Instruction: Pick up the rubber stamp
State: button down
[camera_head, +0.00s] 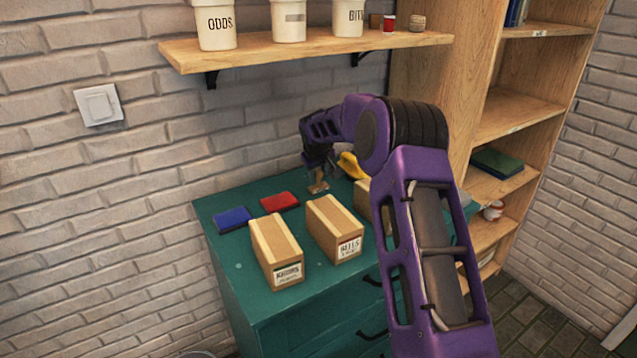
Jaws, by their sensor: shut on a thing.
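My gripper (318,172) points down over the back of the green cabinet top. It is shut on a small light-brown wooden piece, which looks like the rubber stamp (319,188). Only the lower part of the stamp shows below the fingers. I cannot tell whether its base touches the cabinet top or is just above it. My purple arm reaches in from the lower right and hides part of the cabinet's right side.
On the green cabinet (225,262) lie a blue pad (233,219) and a red pad (280,201). Two labelled wooden boxes (275,248) (335,228) stand in front; a third (362,193) is partly hidden. A yellow object (351,166) lies right of my gripper. A wall shelf (310,48) hangs above.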

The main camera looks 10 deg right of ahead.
notch_tip(320, 180, up, 10)
jog(key=shift+p, duration=0.6)
